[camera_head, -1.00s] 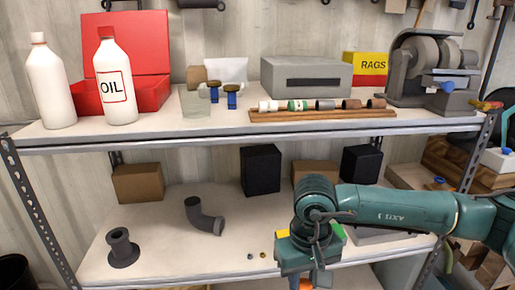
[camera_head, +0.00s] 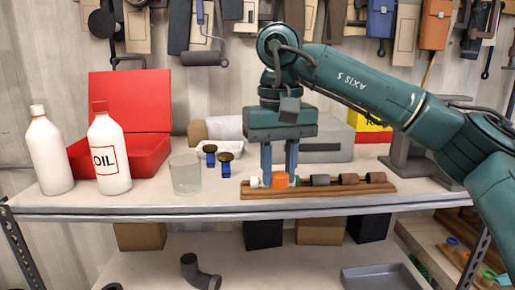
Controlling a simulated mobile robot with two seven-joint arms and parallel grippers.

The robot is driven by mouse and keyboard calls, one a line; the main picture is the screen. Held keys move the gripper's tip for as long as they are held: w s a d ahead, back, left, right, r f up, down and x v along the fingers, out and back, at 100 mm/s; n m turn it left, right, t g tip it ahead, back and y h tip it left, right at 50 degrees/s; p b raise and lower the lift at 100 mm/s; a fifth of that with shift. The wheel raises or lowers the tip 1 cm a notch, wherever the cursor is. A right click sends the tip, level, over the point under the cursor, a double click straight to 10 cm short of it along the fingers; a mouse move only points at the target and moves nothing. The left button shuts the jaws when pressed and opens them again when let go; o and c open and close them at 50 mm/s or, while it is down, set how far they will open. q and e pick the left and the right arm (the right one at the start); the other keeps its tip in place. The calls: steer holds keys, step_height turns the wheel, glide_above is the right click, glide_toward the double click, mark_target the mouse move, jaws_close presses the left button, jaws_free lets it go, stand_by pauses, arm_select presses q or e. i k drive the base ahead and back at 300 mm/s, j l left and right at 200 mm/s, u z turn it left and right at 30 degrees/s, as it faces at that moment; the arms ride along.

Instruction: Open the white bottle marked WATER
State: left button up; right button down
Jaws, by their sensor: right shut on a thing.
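A plain white bottle (camera_head: 50,158) with a white cap stands upright at the left of the upper shelf; no WATER marking shows on its visible side. To its right stands a white bottle (camera_head: 109,177) marked OIL with a red cap. Both are capped. My right gripper (camera_head: 279,180) points down over the wooden rack, well to the right of both bottles. It is shut on a small orange piece (camera_head: 280,180), which hides part of the row on the rack. My left gripper is not in view.
An open red box (camera_head: 128,110) is behind the bottles. The wooden rack (camera_head: 330,191) holds several small cylinders. The shelf front is fairly clear.

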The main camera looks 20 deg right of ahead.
mark_target(44, 141)
steer(key=i, duration=0.85)
